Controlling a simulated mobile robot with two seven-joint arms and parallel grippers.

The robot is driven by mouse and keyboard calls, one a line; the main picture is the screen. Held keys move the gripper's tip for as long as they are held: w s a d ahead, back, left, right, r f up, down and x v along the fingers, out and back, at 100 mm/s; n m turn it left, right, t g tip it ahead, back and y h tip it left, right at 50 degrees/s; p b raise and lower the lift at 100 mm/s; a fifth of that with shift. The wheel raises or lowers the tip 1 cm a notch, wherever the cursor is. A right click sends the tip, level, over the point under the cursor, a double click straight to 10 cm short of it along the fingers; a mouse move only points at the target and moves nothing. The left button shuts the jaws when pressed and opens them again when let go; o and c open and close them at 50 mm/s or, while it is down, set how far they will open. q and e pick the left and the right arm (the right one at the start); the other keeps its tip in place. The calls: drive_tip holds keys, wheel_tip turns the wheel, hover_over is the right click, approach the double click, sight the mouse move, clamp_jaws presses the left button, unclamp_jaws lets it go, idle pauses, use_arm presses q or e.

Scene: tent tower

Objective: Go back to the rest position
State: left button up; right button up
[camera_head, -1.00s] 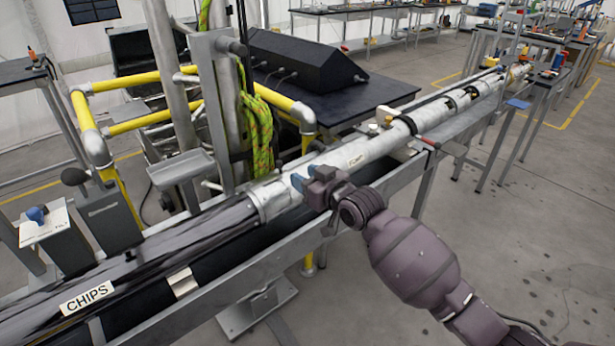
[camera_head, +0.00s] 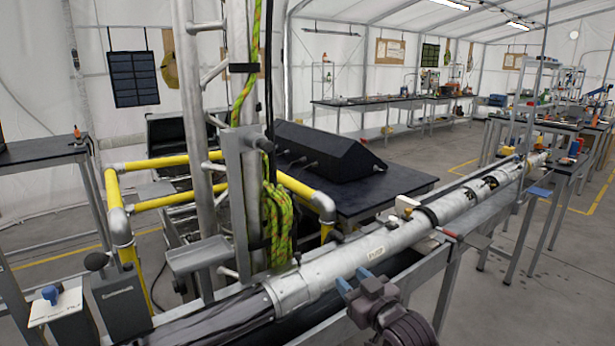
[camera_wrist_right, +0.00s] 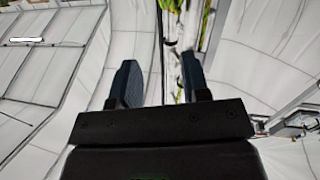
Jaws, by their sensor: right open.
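My right gripper (camera_head: 354,286) is in the lower middle of the head view, in front of the long metal tube (camera_head: 370,253) that lies in a trough-like rail. Its blue fingertips are apart and nothing shows between them. In the right wrist view the two dark fingers (camera_wrist_right: 160,82) stand apart, with the tent wall and a green-yellow rope behind them. I cannot tell whether the gripper touches the tube. My left gripper is not in view.
Yellow railing (camera_head: 165,202) and a metal post with a green-yellow rope (camera_head: 277,225) stand behind the tube. A black box sits on a dark table (camera_head: 395,180). A grey metal rail (camera_head: 460,240) runs along the tube. The floor at right is partly clear.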

drive_tip(key=s+d+f+m+g+h, duration=0.1)
drive_tip(key=s+d+f+m+h, duration=0.1)
drive_tip(key=s+d+f, duration=0.4)
drive_tip(key=s+d+f+m+g+h, duration=0.1)
drive_tip(key=s+d+f+m+h, duration=0.1)
drive_tip(key=s+d+f, duration=0.4)
drive_tip(key=s+d+f+m+g+h, duration=0.1)
drive_tip(key=s+d+f+h, duration=0.3)
drive_tip(key=s+f, duration=0.8)
drive_tip(key=s+d+g, duration=0.1)
drive_tip(key=s+d, duration=0.1)
drive_tip(key=s, duration=0.4)
drive_tip(key=shift+s+f+m, duration=0.25)
drive_tip(key=shift+s+m, duration=0.1)
drive_tip(key=shift+m, duration=0.05)
